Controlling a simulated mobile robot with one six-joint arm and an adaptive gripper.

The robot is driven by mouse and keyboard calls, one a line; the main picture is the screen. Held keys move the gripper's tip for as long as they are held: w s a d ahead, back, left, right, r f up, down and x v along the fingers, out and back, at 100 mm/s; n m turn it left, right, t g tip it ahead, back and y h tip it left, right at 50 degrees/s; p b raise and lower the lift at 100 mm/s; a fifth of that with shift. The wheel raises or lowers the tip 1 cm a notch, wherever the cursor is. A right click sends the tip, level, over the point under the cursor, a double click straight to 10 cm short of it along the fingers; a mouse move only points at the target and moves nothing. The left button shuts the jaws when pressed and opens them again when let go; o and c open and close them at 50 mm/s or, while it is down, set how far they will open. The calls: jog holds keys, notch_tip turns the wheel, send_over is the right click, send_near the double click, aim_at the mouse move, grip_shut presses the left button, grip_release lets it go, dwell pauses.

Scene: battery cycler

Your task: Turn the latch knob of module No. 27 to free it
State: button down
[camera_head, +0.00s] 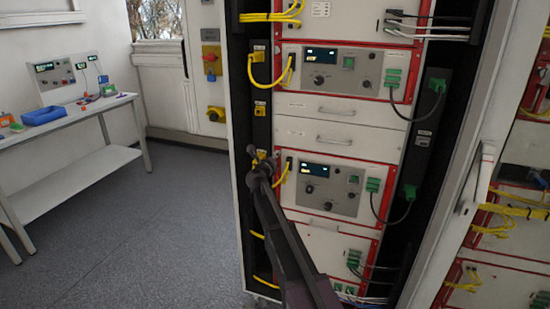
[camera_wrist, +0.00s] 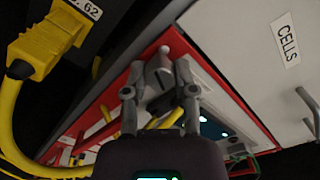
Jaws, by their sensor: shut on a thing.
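The latch knob (camera_wrist: 158,76) is a small grey piece on the red frame edge in the wrist view. My gripper (camera_wrist: 161,70) has its two grey fingers on either side of it, shut on it. In the head view my gripper (camera_head: 258,163) is at the upper left corner of a red-framed module (camera_head: 318,187) in the middle of the rack. The knob is hidden there behind my gripper. I cannot read a number 27 on the module in either view.
A yellow plug (camera_wrist: 48,42) and its cable are close on the left in the wrist view, under a label ending in 62. A drawer front marked CELLS (camera_wrist: 245,55) is on the right. In the head view, an open rack door (camera_head: 455,215) stands at right.

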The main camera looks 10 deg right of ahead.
jog(key=n, duration=0.5)
jog(key=shift+n, duration=0.3)
dwell(0.4)
jog(key=shift+c, duration=2.1)
grip_release()
jog(key=v, duration=1.2)
jog(key=shift+r, duration=0.1)
